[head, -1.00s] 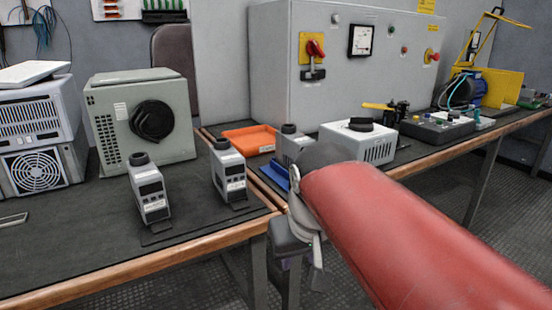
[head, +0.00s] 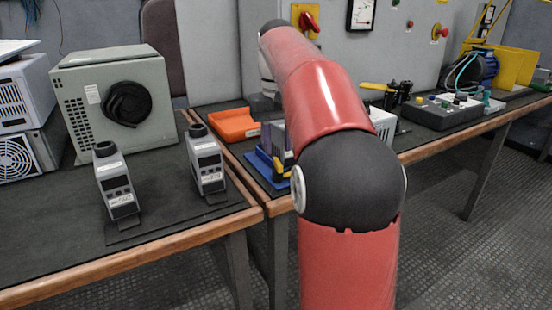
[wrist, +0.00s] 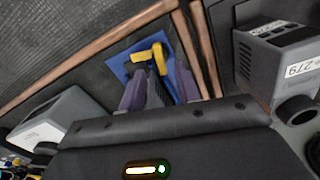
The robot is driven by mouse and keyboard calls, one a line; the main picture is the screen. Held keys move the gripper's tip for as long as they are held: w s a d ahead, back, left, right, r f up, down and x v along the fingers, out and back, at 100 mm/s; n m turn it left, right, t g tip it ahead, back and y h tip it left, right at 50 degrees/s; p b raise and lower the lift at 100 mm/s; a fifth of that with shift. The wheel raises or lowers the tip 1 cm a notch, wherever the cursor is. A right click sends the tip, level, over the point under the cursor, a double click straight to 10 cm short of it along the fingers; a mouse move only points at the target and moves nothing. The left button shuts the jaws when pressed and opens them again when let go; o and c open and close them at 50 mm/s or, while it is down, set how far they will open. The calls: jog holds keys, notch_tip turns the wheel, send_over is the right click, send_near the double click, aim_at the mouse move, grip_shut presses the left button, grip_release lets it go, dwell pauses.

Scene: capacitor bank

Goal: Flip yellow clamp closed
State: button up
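The yellow clamp (wrist: 148,54) shows in the wrist view as a bent yellow handle on a dark body, mounted on a blue plate (wrist: 118,67). In the head view a bit of the yellow clamp (head: 281,168) and the blue plate (head: 258,172) show beside my red arm, which hides the rest. My gripper (wrist: 158,84) hangs over the clamp with its two purple-grey fingers apart. The clamp's dark body shows between the fingers, and the yellow handle lies just beyond their tips. I cannot tell whether they touch it.
An orange tray (head: 233,124) lies behind the blue plate. Two grey meters (head: 207,165) stand on the left bench. In the wrist view a grey labelled box (wrist: 275,55) is at right and a white box (wrist: 52,122) at lower left. A large grey cabinet stands behind.

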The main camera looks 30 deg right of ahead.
aim_at(278, 161)
jog(key=shift+f+b, duration=0.35)
jog(key=shift+f, duration=1.55)
grip_shut()
